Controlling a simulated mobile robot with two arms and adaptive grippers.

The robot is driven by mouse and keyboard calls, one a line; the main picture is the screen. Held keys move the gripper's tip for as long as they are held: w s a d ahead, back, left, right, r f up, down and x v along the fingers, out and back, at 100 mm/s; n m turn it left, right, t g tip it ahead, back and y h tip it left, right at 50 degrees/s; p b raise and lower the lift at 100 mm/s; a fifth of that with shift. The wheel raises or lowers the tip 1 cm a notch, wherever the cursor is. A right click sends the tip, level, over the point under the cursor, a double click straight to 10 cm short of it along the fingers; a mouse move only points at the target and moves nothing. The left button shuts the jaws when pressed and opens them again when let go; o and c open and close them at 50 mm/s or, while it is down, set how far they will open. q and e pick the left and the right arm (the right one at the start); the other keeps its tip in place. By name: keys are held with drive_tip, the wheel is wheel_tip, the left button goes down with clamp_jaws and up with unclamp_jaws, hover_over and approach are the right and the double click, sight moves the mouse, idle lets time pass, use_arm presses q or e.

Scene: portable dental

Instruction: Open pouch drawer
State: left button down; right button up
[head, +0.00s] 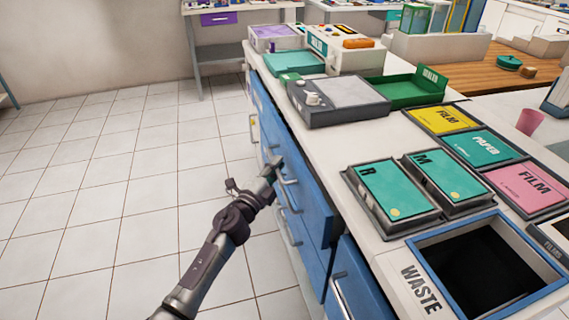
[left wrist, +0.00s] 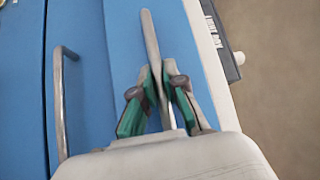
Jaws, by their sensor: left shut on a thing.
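The blue drawer fronts (head: 308,205) are in the cabinet under the white counter in the head view, each with a metal bar handle. My left gripper (head: 272,168) reaches in from the left to a handle on the upper part of the cabinet. In the left wrist view my left gripper (left wrist: 165,82) has its green-padded fingers closed on a metal bar handle (left wrist: 149,35), in front of a blue drawer front (left wrist: 190,50). No pouch label is readable on the drawers, and I cannot tell how far this drawer stands out. My right gripper is not in view.
Another bar handle (left wrist: 60,100) is beside the held one in the left wrist view. On the counter stand a grey device (head: 338,100), a green tray (head: 408,88), labelled trays and a waste bin opening (head: 480,268). The tiled floor (head: 90,190) left of the cabinet is clear.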

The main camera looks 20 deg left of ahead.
use_arm(q)
drive_tip(key=s+a, duration=0.6)
drive_tip(key=a, duration=0.2)
drive_tip(key=s+a, duration=0.6)
drive_tip(key=a, duration=0.3)
drive_tip(key=shift+a, duration=0.3)
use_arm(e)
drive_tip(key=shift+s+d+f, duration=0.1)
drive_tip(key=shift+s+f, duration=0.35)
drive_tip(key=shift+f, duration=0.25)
use_arm(q)
drive_tip(key=c, duration=1.2)
unclamp_jaws()
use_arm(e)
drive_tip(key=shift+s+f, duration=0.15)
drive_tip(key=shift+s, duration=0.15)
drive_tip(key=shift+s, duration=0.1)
use_arm(q)
drive_tip(key=v, duration=1.2)
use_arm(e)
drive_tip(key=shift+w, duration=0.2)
